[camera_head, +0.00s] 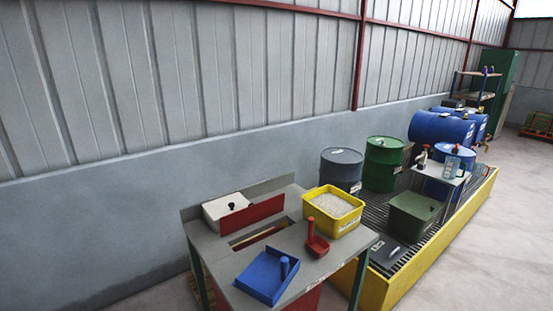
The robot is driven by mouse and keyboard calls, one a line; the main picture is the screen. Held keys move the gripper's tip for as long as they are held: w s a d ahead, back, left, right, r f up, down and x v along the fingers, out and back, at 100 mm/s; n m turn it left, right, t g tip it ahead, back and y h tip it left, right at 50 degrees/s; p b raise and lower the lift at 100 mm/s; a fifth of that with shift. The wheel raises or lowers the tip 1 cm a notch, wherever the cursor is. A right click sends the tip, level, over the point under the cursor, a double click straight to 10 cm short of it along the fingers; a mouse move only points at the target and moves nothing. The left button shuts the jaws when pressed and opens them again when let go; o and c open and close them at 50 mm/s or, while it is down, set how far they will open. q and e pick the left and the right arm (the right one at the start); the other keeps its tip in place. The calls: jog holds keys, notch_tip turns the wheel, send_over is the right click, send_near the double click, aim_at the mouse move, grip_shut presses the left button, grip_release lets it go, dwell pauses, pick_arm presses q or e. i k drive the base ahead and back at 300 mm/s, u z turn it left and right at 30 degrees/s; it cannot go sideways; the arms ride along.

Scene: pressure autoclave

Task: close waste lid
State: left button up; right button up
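A grey work table (345,255) stands in the lower middle. A rectangular opening (258,235) is cut in its top. A red panel (252,215) stands raised along the back edge of this opening and looks like the waste lid in an open position. Part of something red shows below the table, perhaps the waste bin. Neither of my grippers is in view.
A blue dustpan (264,277), red scoop (317,246) and yellow tub of granules (333,209) are on the table. Drums stand on a yellow-edged grating (437,242).

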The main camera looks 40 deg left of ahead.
aim_at(230, 223)
jog(key=u, duration=2.75)
jog(key=i, duration=3.7)
jog(key=z, duration=3.85)
jog(key=i, duration=0.5)
jog(key=u, duration=0.05)
